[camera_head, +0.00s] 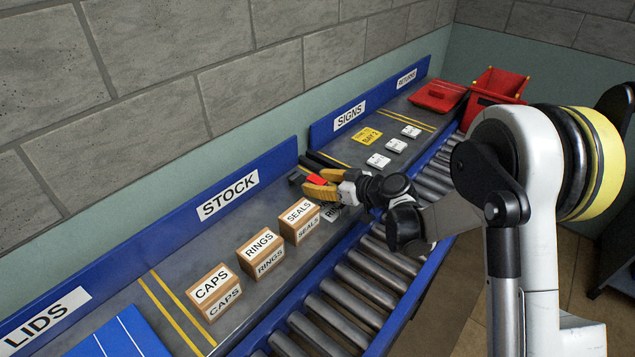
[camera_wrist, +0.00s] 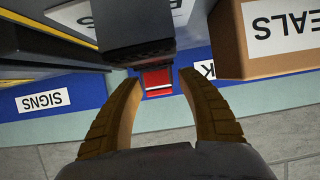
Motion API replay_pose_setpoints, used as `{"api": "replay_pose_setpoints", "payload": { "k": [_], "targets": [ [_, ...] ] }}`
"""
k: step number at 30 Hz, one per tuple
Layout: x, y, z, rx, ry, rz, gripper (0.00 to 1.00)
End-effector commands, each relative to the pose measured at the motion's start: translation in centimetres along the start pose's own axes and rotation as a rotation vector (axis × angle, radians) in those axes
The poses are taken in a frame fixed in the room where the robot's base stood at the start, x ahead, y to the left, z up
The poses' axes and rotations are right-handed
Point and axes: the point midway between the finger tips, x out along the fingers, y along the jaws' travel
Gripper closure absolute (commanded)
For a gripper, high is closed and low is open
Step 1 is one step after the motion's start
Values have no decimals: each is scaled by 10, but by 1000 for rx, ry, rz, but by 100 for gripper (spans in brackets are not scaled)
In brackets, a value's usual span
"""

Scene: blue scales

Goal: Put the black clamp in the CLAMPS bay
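My gripper (camera_head: 312,183) has yellow-brown fingers and is low over the grey counter, behind the SEALS box. In the wrist view my gripper (camera_wrist: 160,82) has its fingers apart, with small gaps beside a red part (camera_wrist: 157,80) between the tips. A dark block (camera_wrist: 135,35), probably the black clamp, adjoins that red part. In the head view the red part (camera_head: 317,180) shows between the fingers, with a dark piece (camera_head: 297,178) just beyond. My fingers hide much of it there. I cannot read a CLAMPS label in either view.
Boxes marked SEALS (camera_head: 300,223), RINGS (camera_head: 260,254) and CAPS (camera_head: 212,293) stand along the counter, SEALS closest to my gripper. A partly hidden label (camera_head: 331,213) lies beside it. Blue STOCK (camera_head: 226,202) and SIGNS (camera_head: 348,115) panels line the back. Rollers (camera_head: 343,301) run in front.

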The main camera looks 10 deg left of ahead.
Motion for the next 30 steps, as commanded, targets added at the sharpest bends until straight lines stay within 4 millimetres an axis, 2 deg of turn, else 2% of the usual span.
{"api": "replay_pose_setpoints", "payload": {
  "k": [9,13,21,25,30],
  "targets": [
    [-5,0,-5,0,0,1,53],
    [-28,1,-6,2,0,2,53],
    [-90,1,-6,2,0,2,53],
    [-109,1,-5,1,0,1,53],
    [-121,0,-4,0,0,0,53]
  ]
}}
